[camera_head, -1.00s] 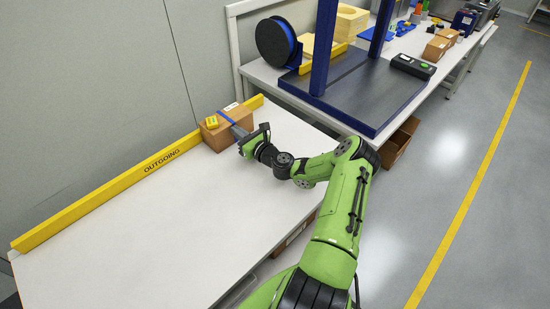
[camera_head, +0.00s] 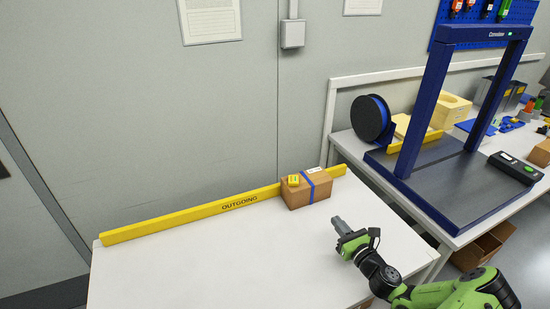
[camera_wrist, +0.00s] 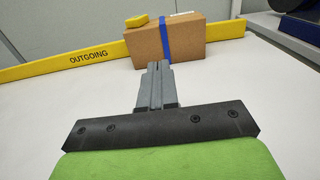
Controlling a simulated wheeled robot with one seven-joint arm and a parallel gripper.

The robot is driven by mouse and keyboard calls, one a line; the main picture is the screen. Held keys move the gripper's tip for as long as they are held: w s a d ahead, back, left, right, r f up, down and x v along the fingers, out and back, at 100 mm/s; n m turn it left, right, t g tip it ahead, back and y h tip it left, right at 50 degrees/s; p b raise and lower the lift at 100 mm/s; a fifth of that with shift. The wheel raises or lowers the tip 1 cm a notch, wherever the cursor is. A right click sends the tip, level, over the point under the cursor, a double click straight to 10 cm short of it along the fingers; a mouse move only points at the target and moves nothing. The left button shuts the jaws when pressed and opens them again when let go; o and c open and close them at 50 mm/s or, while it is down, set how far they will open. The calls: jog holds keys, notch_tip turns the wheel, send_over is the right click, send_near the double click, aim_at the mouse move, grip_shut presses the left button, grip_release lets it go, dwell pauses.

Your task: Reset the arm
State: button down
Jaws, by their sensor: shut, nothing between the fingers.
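My gripper (camera_head: 338,224) is over the white table (camera_head: 220,265), in front of and to the right of a cardboard box. In the wrist view my gripper (camera_wrist: 155,68) has its grey fingers together with nothing between them. The cardboard box (camera_head: 296,196) has a blue strap, a white label and a small yellow device (camera_head: 293,180) on top. It stands against the yellow OUTGOING rail. The box also shows ahead of the fingers in the wrist view (camera_wrist: 190,46), with a visible gap from them in the head view.
The yellow OUTGOING rail (camera_head: 170,220) runs along the table's back edge before a grey wall. At right, a second bench holds a blue frame (camera_head: 420,120), a dark spool (camera_head: 368,120) and a dark device (camera_head: 515,168). An open carton (camera_head: 480,250) sits below. The table's left is clear.

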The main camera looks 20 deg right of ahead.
jog(key=s+a+r+n+g+y+p, duration=0.1)
jog(key=a+r+n+g+y, duration=0.4)
jog(key=a+n, duration=0.6)
jog(key=s+a+r+n+g+y+p, duration=0.1)
jog(key=s+a+r+n+g, duration=0.15)
jog(key=a+n+g, duration=0.65)
jog(key=s+a+r+n+h, duration=0.2)
jog(key=s+r+n+h, duration=0.1)
jog(key=s+r+n, duration=0.4)
jog(key=s+a+r+n+t+h+p, duration=0.1)
jog(key=s+a+r+n+h, duration=0.2)
jog(key=s+r+n, duration=0.5)
jog(key=s+r, duration=0.2)
jog(key=s, duration=0.4)
jog(key=shift+s+r+n+t+h, duration=0.15)
jog(key=shift+s+n+t+h, duration=0.15)
